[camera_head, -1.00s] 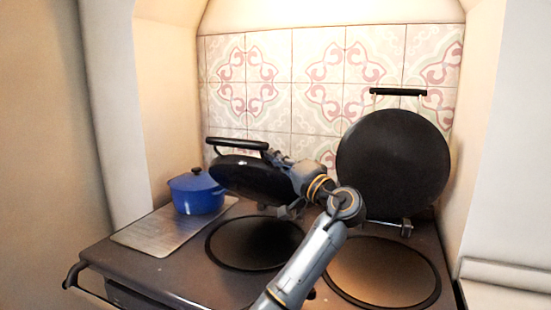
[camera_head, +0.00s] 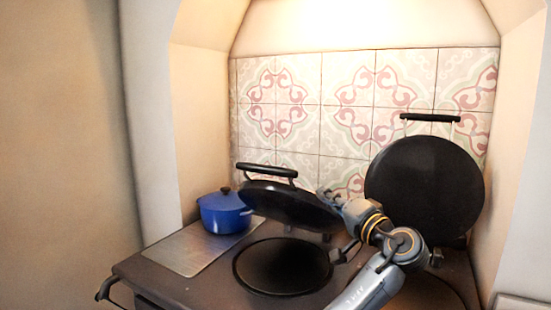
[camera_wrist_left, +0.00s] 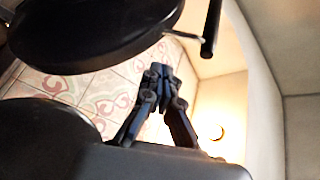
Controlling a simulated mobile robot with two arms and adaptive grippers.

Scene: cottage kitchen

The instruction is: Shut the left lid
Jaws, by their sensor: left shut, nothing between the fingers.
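The left lid (camera_head: 290,204) is a dark round stove cover with a black bar handle (camera_head: 267,171) on its front edge. It is tilted part-way down above the left hotplate (camera_head: 283,268), apart from it. In the left wrist view, the lid (camera_wrist_left: 90,35) fills the upper left, with its handle (camera_wrist_left: 212,28) to the right. My left gripper (camera_head: 327,194) is behind the lid at its upper right side; whether it touches is unclear. Its fingers (camera_wrist_left: 160,72) are shut and empty. My right gripper is not in view.
The right lid (camera_head: 425,185) stands open against the tiled wall (camera_head: 305,100). My left arm partly covers the right hotplate (camera_head: 432,292). Niche walls close both sides.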

